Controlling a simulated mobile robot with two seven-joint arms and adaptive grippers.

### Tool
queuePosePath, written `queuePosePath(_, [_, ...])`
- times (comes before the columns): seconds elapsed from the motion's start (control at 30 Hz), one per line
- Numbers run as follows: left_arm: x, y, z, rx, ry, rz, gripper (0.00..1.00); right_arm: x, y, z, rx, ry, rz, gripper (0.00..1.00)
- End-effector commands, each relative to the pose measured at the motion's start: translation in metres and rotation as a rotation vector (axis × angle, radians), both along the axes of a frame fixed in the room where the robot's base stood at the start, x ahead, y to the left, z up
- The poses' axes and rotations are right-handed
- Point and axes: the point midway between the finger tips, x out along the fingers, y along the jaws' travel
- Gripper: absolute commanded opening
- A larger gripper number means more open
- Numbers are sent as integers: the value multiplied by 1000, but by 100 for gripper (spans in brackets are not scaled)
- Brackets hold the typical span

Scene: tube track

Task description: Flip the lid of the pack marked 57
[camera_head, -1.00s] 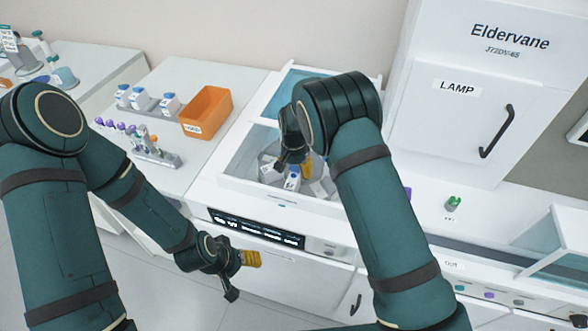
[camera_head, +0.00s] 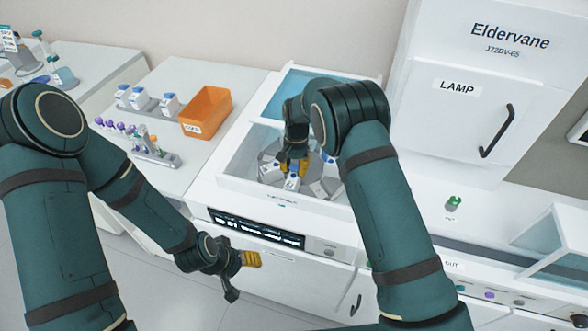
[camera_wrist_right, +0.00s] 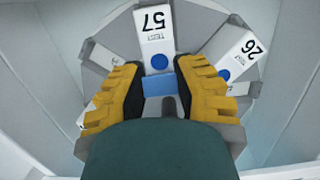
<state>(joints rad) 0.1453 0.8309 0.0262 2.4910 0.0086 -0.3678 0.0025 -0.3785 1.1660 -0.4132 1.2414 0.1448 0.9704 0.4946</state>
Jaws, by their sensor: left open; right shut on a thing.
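The white pack marked 57 (camera_wrist_right: 153,32) lies in a round grey carousel (camera_wrist_right: 95,52), with a blue dot on its top face. In the head view the pack (camera_head: 291,184) shows just below my right gripper (camera_head: 292,170). In the right wrist view my right gripper (camera_wrist_right: 158,84) has its yellow fingers on both sides of a small blue part at the pack's near end and is shut on it. The fingers hide part of that end, and the lid's angle is unclear. My left gripper (camera_head: 245,277) is open and empty, in front of the white machine (camera_head: 228,184).
A pack marked 26 (camera_wrist_right: 235,52) sits right of pack 57 in the carousel. The machine's white walls surround the carousel closely. An orange bin (camera_head: 207,111) and tube racks stand on the left bench. A lamp cabinet (camera_head: 455,120) stands right.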

Motion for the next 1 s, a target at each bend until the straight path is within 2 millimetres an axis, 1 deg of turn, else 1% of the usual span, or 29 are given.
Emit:
queuePosePath(0.03, [0,0,-3,0,0,0,61,1,-1,-4,14,35,-2,0])
queuePosePath(0.3, [0,0,-11,2,0,0,61,3,-2,-3,73,178,-1,0])
queuePosePath(0.73, [0,-1,-12,3,1,0,61,3,-2,-1,84,209,1,0])
queuePosePath(0.77, [0,-1,-12,2,0,0,61,3,-2,-1,84,209,1,35])
queuePosePath(0.8, [0,-1,-12,2,0,0,61,3,-2,-1,84,209,1,49])
queuePosePath(0.83, [0,-1,-12,2,0,0,61,3,-2,-1,83,208,1,59])
queuePosePath(0.87, [0,-1,-12,2,0,0,61,3,-2,-1,83,208,1,62])
queuePosePath(1.0, [0,-1,-12,2,0,0,61,4,-2,0,83,206,0,62])
